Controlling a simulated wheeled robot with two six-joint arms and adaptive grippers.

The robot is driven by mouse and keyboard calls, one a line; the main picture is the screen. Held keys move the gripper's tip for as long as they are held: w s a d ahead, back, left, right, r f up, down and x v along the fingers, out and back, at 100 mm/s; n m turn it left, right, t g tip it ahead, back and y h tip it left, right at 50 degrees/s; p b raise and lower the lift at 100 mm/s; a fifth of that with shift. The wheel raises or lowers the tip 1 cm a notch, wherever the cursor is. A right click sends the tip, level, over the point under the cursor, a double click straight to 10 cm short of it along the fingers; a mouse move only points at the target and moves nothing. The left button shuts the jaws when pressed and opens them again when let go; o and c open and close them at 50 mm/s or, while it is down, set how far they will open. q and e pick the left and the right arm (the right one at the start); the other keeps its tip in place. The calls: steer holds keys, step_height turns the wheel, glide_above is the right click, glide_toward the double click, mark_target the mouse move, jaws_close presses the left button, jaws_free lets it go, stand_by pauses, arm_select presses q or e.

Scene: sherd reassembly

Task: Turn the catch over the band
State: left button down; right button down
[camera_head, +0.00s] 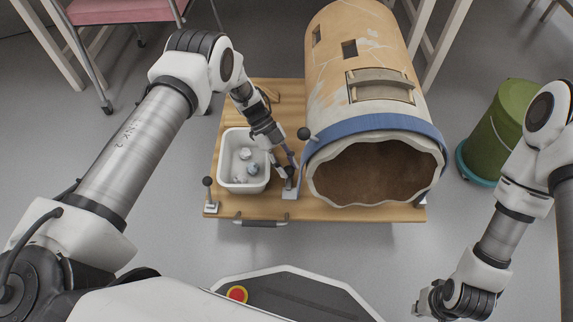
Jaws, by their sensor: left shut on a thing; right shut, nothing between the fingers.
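The large beige ceramic vessel (350,50) lies on its side on a wooden board, its open jagged mouth facing me. A blue band (390,124) goes round it near the mouth. A catch with a pale base (290,194) stands at the mouth's left edge. My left gripper (289,174) is shut on a part at this catch; its fingers hide most of what they hold. A black knob (304,133) shows just above, beside the band's left end; I cannot tell which catch it belongs to. My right gripper (428,302) is shut and empty at the lower right, away from the board.
Another knobbed lever (208,182) stands at the board's (320,212) front left corner. A green bin (498,122) stands on the floor at the right.

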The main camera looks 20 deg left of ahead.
arm_select(q)
steer(key=c, duration=0.8)
jaws_free()
steer(key=shift+d, duration=0.1)
steer(key=v, duration=1.2)
